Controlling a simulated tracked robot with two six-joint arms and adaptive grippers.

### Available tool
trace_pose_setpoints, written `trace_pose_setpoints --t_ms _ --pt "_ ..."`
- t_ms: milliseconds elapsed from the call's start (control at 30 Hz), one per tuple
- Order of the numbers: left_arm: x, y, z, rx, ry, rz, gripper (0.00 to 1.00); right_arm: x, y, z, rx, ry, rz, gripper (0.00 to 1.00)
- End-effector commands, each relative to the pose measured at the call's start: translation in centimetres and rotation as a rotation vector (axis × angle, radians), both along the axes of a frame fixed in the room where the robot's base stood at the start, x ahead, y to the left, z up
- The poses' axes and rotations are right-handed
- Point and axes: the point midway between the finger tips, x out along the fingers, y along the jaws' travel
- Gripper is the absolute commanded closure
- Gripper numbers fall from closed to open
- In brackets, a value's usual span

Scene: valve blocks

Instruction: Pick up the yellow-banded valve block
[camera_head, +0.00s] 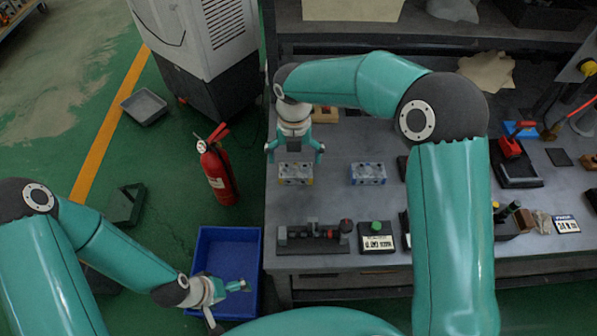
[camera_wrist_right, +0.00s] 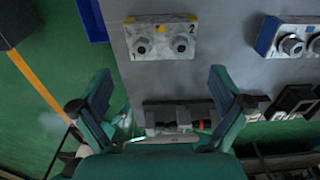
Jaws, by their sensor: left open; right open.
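The yellow-banded valve block (camera_head: 296,174) is a pale, worn block lying on the grey workbench near its left edge. In the right wrist view the block (camera_wrist_right: 160,40) shows two round fittings, a number 2 and yellow marks, ahead of the fingertips. My right gripper (camera_head: 294,158) is open and empty, its fingers pointing down at the block, one toward each end. In the right wrist view its fingers (camera_wrist_right: 160,73) are wide apart with nothing between them. My left gripper (camera_head: 230,306) is open and empty over the blue bin, away from the bench.
A blue-banded valve block (camera_head: 368,174) lies to the right on the workbench (camera_head: 335,205). A dark fixture (camera_head: 312,236) and a green-button box (camera_head: 376,238) stand at the front edge. The blue bin (camera_head: 228,238) and a fire extinguisher (camera_head: 217,172) are left of the bench.

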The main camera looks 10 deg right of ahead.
Motion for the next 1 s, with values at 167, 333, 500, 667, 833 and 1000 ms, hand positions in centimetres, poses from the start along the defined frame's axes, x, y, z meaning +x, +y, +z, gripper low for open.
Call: trace_pose_setpoints --t_ms 167,333,500,667,833,1000 --pt "0.0 0.0 0.2 0.0 0.0 0.0 0.0 0.0 0.0 -1.8 0.0 0.0 -0.001 0.0" --pt "0.0 0.0 0.5 0.0 0.0 0.0 0.0 0.0 -0.1 -2.7 0.0 0.001 0.0 0.0" --pt "0.0 0.0 1.4 0.0 0.0 0.0 0.0 0.1 -0.3 -5.1 0.0 0.004 0.0 0.0" --pt "0.0 0.0 1.5 0.0 0.0 0.0 0.0 0.2 -0.3 -6.9 -0.001 0.001 0.0 0.0" --pt "0.0 0.0 1.5 0.0 0.0 0.0 0.0 0.2 -0.2 -7.2 0.001 -0.001 0.0 0.0" --pt "0.0 0.0 1.5 0.0 0.0 0.0 0.0 0.2 -0.2 -7.2 0.001 -0.001 0.0 0.12"
